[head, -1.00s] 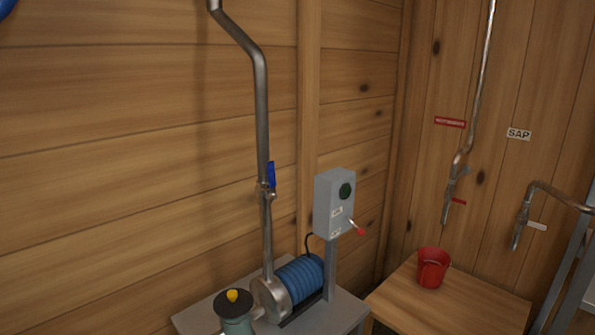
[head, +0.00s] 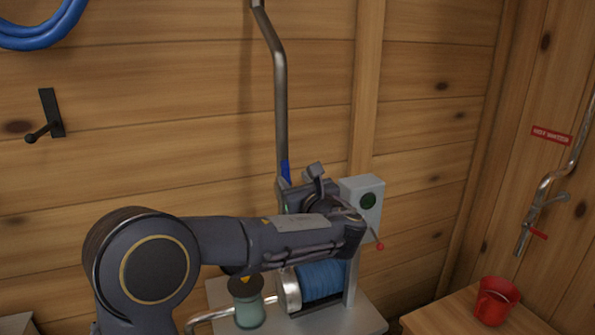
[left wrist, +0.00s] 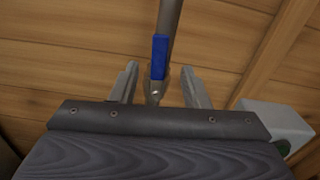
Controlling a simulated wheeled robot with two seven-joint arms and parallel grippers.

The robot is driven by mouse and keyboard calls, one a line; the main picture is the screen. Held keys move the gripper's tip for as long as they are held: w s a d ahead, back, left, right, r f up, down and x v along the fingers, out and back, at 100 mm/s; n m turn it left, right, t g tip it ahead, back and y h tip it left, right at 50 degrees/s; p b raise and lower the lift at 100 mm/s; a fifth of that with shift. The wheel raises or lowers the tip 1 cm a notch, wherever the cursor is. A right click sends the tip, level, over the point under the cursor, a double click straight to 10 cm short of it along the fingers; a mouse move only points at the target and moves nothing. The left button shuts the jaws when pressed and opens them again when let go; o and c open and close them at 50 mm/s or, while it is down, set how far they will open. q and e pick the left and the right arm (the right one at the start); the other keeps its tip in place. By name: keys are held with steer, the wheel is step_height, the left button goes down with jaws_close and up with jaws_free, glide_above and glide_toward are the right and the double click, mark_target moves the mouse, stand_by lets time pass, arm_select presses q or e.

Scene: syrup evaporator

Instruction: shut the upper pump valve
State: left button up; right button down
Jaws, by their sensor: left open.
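The upper pump valve's blue lever (head: 285,170) stands upright along the steel pipe (head: 280,110) above the pump. My left gripper (head: 298,186) is at the valve and hides its body in the head view. In the left wrist view the blue lever (left wrist: 159,56) lies in line with the pipe, above a metal valve body (left wrist: 156,90). The open fingers of my left gripper (left wrist: 160,72) are on either side of the valve, with gaps between. No contact shows. My right gripper is not in view.
The blue pump motor (head: 321,281) sits on a metal stand below my left arm. A grey switch box (head: 362,190) with a red-tipped lever (head: 380,246) is close right of the gripper. A red bucket (head: 496,300) stands on a wooden table at right. The plank wall is behind.

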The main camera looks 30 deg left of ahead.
mark_target(286, 171)
arm_select(q)
steer(key=p+x, duration=0.1)
steer(key=x, duration=0.4)
steer(key=shift+w+a, duration=0.15)
steer(key=shift+a, duration=0.15)
jaws_close()
